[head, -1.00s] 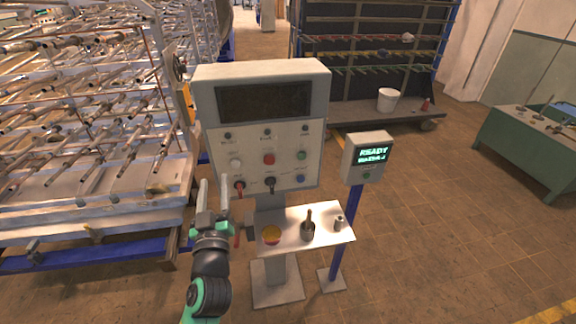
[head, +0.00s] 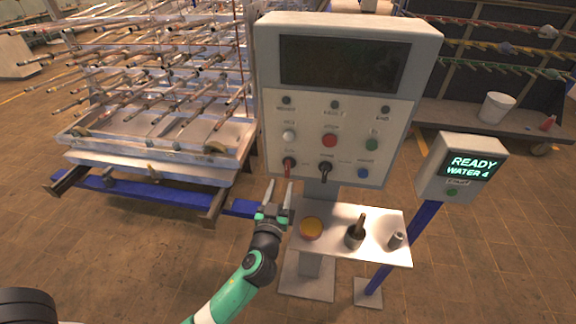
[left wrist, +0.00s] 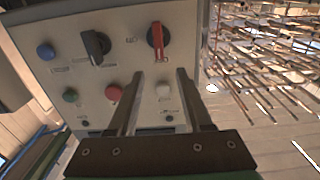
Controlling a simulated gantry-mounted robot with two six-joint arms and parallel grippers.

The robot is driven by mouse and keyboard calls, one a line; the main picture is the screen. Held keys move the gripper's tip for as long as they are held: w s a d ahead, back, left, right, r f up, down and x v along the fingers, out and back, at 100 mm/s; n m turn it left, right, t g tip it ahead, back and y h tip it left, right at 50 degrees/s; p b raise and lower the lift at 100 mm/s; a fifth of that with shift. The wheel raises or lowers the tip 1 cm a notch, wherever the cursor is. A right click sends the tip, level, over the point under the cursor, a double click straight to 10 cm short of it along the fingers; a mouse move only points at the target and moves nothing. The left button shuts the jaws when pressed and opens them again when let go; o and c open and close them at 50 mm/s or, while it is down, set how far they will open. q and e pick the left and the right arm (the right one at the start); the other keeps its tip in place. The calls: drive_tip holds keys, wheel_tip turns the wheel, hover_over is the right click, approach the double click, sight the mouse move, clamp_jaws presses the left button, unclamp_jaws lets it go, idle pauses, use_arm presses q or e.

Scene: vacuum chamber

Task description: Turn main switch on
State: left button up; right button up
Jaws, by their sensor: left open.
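The control panel (head: 345,100) stands upright in front of me. A red-handled rotary switch (head: 289,168) sits at its lower left, its handle pointing down in the head view. A black rotary switch (head: 325,170) is to its right. My left gripper (head: 279,191) is open and empty, just below and slightly left of the red switch in the head view. In the left wrist view, the panel is upside down. There the red switch (left wrist: 157,40) appears beyond the open fingertips (left wrist: 160,75), and nothing is between the fingers. My right gripper is out of view.
A shelf below the panel holds a yellow-topped button (head: 311,229), a dark lever (head: 356,232) and a small metal knob (head: 397,240). A display box (head: 462,168) reading "READY WATER 4" stands at right. A rack of rods (head: 160,80) is at left.

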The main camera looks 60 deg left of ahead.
sight(287, 167)
use_arm(q)
drive_tip(key=x, duration=1)
drive_tip(key=shift+w+a, duration=0.3)
clamp_jaws()
